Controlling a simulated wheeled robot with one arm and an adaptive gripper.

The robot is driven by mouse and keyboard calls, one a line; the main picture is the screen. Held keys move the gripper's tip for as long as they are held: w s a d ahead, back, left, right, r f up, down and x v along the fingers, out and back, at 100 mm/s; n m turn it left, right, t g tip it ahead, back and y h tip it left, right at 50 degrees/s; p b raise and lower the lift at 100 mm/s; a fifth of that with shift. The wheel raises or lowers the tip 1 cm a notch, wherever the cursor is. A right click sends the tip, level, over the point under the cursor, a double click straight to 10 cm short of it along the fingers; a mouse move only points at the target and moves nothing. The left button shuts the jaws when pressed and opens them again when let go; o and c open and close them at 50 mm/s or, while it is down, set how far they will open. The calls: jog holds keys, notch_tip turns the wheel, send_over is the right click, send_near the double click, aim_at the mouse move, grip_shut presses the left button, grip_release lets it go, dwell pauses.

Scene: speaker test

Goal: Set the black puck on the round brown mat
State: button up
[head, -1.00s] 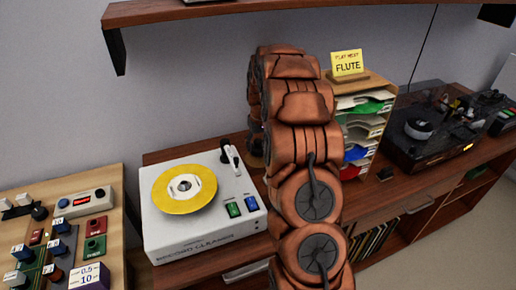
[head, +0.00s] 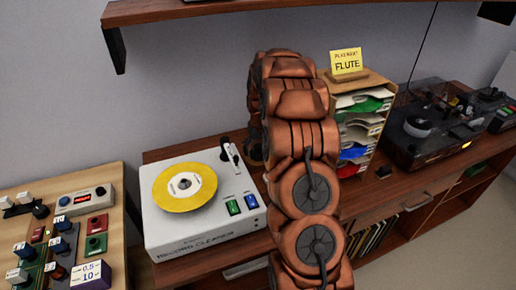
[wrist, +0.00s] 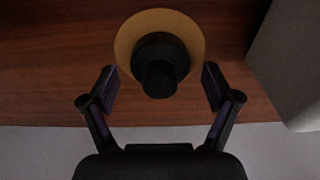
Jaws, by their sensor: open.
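The black puck (wrist: 160,68), a dark round piece with a narrower knob, stands on the round brown mat (wrist: 128,38) in the wrist view. The mat's rim shows around the puck's far side and flanks. My gripper (wrist: 159,78) is open, with one finger left and one right of the puck. Gaps show between both fingers and the puck, and nothing is held. In the head view my arm hides most of the area around the gripper, and I cannot make out the puck there.
A white record cleaner (head: 160,235) with a yellow disc stands left of my arm. A paper rack (head: 375,105) with a "FLUTE" sign and a turntable (head: 430,135) stand to the right. A shelf (head: 240,8) hangs above.

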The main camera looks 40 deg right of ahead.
aim_at(258, 155)
notch_tip(258, 155, up, 12)
jog(key=s+b, duration=0.1)
jog(key=b, duration=0.1)
jog(key=shift+s+a+r, duration=0.15)
jog(key=shift+a, duration=0.05)
dwell(0.3)
dwell(0.5)
jog(key=s+a+r+n+g, duration=0.1)
jog(key=s+a+r, duration=0.2)
jog(key=s+a, duration=0.6)
jog(key=s+a+r+n+g, duration=0.1)
jog(key=s+a+r, duration=0.1)
jog(key=s+a, duration=0.7)
jog(key=s+a+f, duration=0.1)
jog(key=s+a, duration=0.4)
jog(key=s, duration=0.5)
jog(key=s+a+f+n+g+p, duration=0.1)
jog(key=s+a, duration=0.4)
jog(key=s, duration=0.5)
jog(key=shift+f, duration=0.15)
